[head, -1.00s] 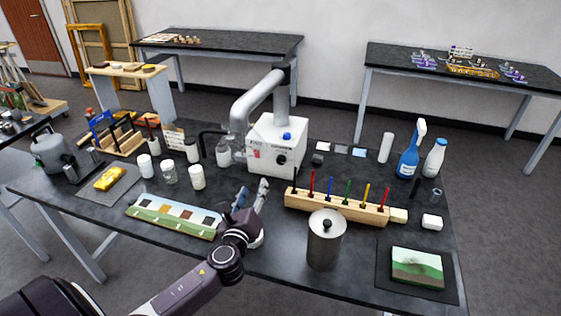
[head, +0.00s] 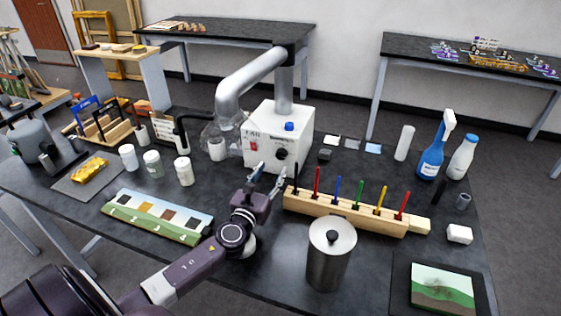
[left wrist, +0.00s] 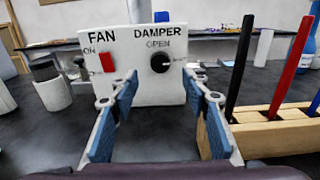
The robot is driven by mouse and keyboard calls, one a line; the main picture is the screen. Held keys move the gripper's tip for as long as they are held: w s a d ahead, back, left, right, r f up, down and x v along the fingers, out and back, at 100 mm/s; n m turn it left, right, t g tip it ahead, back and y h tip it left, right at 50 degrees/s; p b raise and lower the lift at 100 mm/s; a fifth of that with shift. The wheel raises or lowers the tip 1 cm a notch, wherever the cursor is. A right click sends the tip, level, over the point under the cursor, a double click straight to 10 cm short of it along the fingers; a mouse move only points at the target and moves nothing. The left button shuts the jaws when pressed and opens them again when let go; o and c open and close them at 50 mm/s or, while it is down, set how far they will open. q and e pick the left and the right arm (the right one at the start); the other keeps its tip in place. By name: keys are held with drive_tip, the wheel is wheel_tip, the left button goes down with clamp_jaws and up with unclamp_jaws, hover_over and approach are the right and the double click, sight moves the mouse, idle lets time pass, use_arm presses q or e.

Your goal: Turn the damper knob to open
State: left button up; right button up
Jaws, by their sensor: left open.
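The white box (head: 256,160) stands on the dark table, and a silver duct (head: 245,85) rises from it. Its front carries a round black damper knob (left wrist: 160,62), also seen in the head view (head: 282,154). "DAMPER" and "OPEN" are printed above the knob; a small mark to its right is too small to read. A red fan switch (left wrist: 107,62) is left of the knob. My left gripper (left wrist: 160,82) is open and empty, its blue-padded fingers pointing at the box front. The knob shows between the fingertips, beyond them and apart from them. My right gripper is not in view.
A wooden rack (head: 340,214) of coloured sticks stands close to the right of my left gripper. A metal canister (head: 328,262) stands in front of it. A painted strip (head: 157,217) lies to the left, with several jars behind it. A blue button (head: 289,126) tops the box.

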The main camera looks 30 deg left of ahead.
sight(280, 155)
use_arm(q)
drive_tip(key=x, duration=0.7)
drive_tip(key=shift+r, duration=0.15)
drive_tip(key=shift+c, duration=0.4)
drive_tip(key=c, duration=1)
